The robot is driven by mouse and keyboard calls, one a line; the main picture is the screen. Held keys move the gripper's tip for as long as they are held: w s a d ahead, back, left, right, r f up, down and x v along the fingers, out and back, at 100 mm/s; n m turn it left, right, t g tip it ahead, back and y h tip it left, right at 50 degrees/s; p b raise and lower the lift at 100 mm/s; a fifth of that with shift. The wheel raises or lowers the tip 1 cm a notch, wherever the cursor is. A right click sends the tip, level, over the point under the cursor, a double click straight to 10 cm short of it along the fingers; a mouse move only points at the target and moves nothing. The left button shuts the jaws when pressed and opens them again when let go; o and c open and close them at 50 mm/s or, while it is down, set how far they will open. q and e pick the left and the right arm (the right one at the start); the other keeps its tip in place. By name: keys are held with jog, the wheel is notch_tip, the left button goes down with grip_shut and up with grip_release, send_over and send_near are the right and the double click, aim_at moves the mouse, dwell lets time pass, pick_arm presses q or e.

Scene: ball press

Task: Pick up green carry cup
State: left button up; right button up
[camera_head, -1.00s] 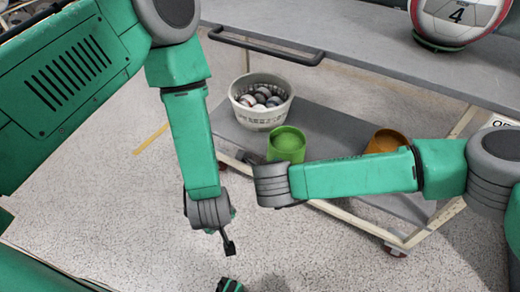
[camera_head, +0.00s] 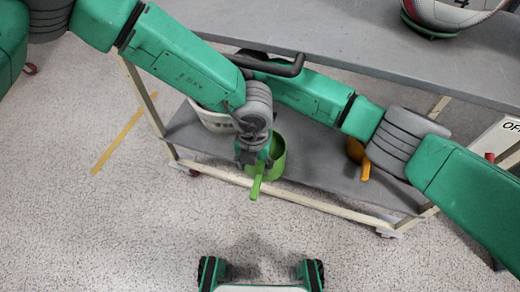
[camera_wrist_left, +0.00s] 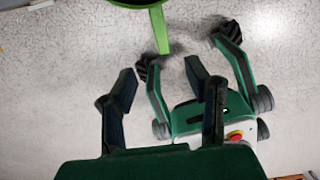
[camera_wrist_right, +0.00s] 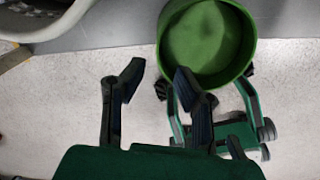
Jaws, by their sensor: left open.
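The green carry cup (camera_head: 279,160) stands on the cart's lower shelf, its handle (camera_head: 256,186) sticking out toward me past the shelf's front edge. My left gripper (camera_head: 254,156) is at the cup's near left side and hides part of it. In the left wrist view its fingers (camera_wrist_left: 160,70) are apart and empty, below the cup's handle (camera_wrist_left: 160,30). My right arm crosses behind my left one, and its gripper is hidden in the head view. In the right wrist view its fingers (camera_wrist_right: 158,68) are apart and empty, with the open cup (camera_wrist_right: 205,42) just beyond to the right.
A white basket (camera_head: 212,120) is partly hidden behind my arms, left of the cup. An orange cup (camera_head: 357,150) stands on the lower shelf (camera_head: 320,165) to the right.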

aim_at(256, 187)
pick_arm(q)
jog(key=shift+w+d+r, duration=0.1)
jog(key=shift+d+r, duration=0.05)
jog(key=shift+d, duration=0.15)
pick_arm(e)
jog(key=shift+d, duration=0.25)
pick_arm(q)
jog(key=shift+a, duration=0.1)
pick_arm(e)
jog(key=shift+a, duration=0.1)
jog(key=shift+a+f, duration=0.15)
jog(key=shift+a, duration=0.1)
pick_arm(q)
notch_tip(256, 187, down, 14)
jog(key=shift+a+r, duration=0.1)
jog(key=shift+a, duration=0.05)
pick_arm(e)
notch_tip(256, 187, down, 7)
jog(key=shift+w+f, duration=0.1)
jog(key=shift+w, duration=0.05)
pick_arm(q)
jog(key=c, duration=0.5)
pick_arm(e)
jog(key=c, duration=0.5)
pick_arm(q)
grip_shut()
pick_arm(e)
grip_shut()
